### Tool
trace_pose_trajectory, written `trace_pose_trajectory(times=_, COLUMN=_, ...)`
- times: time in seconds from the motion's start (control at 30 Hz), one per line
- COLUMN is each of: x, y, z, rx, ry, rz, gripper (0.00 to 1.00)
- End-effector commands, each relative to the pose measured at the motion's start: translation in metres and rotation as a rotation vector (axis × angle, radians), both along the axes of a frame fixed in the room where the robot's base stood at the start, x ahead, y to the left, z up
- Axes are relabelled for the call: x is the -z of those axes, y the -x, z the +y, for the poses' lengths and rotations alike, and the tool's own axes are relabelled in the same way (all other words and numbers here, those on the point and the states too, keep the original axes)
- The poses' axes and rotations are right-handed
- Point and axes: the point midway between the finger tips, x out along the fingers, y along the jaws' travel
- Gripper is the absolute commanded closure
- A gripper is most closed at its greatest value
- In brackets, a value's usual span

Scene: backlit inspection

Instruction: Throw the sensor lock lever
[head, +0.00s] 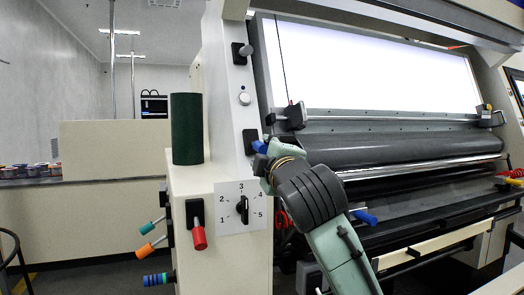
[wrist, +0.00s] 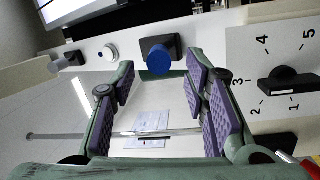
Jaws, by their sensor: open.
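A lever with a blue knob (wrist: 158,58) and a black base (wrist: 175,45) sits on the pale machine side panel. In the wrist view it is seen nearly end-on, between and just beyond my fingertips. In the head view the blue knob (head: 259,146) shows beside my gripper (head: 270,164), whose fingers are partly hidden by its own wrist. My gripper (wrist: 160,82) is open, its purple pads apart with nothing between them. No label shows which lever is the sensor lock. Whether a finger touches the blue knob cannot be told.
A numbered dial (head: 242,208) lies below. A white button (head: 244,98) and a black lever (head: 242,50) are above. A red lever (head: 198,235), orange lever (head: 147,250) and dark green cylinder (head: 187,129) are left. The roller (head: 390,152) and lit screen are right.

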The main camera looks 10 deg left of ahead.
Motion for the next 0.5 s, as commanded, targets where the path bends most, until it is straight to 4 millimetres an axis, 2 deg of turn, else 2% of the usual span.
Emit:
trace_pose_trajectory(times=0.1, x=0.002, y=0.025, z=-0.012, rx=0.002, ry=0.001, rz=-0.004, gripper=0.59)
trace_pose_trajectory(times=0.23, x=0.005, y=0.046, z=-0.022, rx=0.002, ry=0.001, rz=-0.002, gripper=0.59)
trace_pose_trajectory(times=0.5, x=0.008, y=0.066, z=-0.031, rx=0.000, ry=0.002, rz=-0.001, gripper=0.59)
